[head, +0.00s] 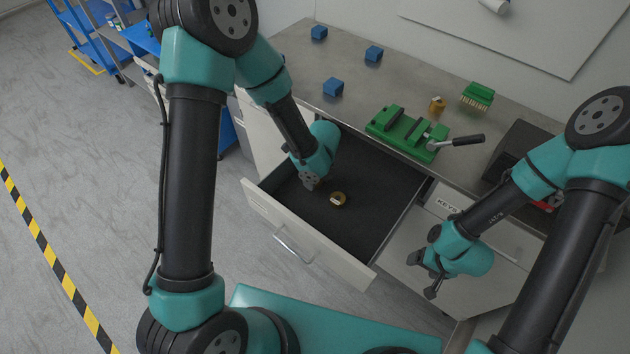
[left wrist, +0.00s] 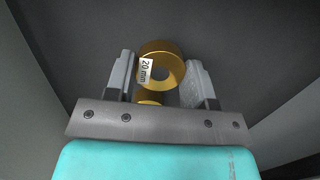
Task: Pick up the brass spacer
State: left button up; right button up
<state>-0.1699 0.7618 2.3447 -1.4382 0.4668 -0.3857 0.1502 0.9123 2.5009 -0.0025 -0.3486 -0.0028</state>
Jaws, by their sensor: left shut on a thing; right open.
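A brass spacer (head: 341,198), a gold ring with a pale label, shows in the open drawer (head: 385,241) in the head view. In the left wrist view, a brass ring (left wrist: 162,49) labelled "20 mm" sits between the two fingers of my left gripper (left wrist: 160,76), which is shut on it. A smaller brass patch shows below the ring; I cannot tell what it is. In the head view my left gripper (head: 312,186) is low in the drawer, its fingertips hard to make out. My right gripper (head: 424,277) is open and empty, right of the drawer.
Another brass piece (head: 437,104) stands on the grey worktop (head: 285,62), near a green fixture (head: 385,118) with a lever handle (head: 468,140). Several blue blocks (head: 333,87) and a green brush-like part (head: 478,95) are also there. Drawer walls surround my left gripper.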

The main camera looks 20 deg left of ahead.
pick_arm(q)
notch_tip(320, 180, up, 8)
jog(key=shift+f, duration=0.15)
jog(key=shift+w, duration=0.1)
dwell(0.8)
